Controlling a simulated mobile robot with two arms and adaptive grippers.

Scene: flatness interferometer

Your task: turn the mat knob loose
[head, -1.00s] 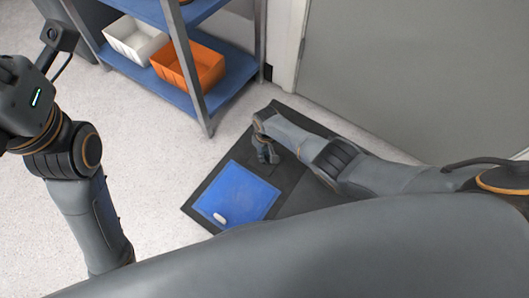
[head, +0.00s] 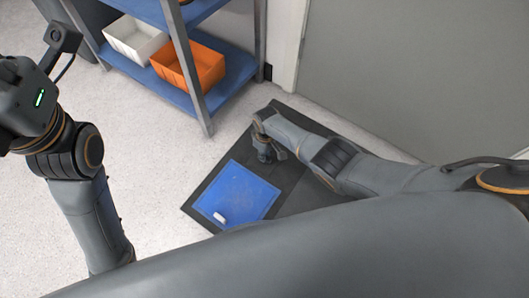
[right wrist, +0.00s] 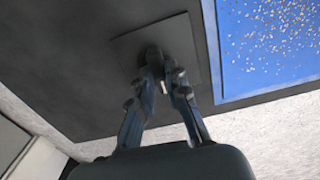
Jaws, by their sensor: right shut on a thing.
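The mat (head: 205,205) is a dark sheet on the floor with a blue panel (head: 240,190) set in it. The mat knob (right wrist: 153,54) is a small dark knob on a square dark plate (right wrist: 180,35), seen in the right wrist view. My right gripper (head: 266,154) reaches down over the plate beside the blue panel. In the right wrist view my right gripper (right wrist: 160,78) has its two fingers closed around the knob, which they partly hide. In the head view the knob is hidden by the gripper. My left arm stands at the left edge; its fingertips are out of frame.
A blue shelf rack (head: 205,100) stands behind the mat, holding a white bin (head: 133,40) and an orange bin (head: 190,66). A small white piece (head: 219,218) lies on the blue panel. A grey door or wall panel (head: 420,80) is at right. Pale floor left of the mat is clear.

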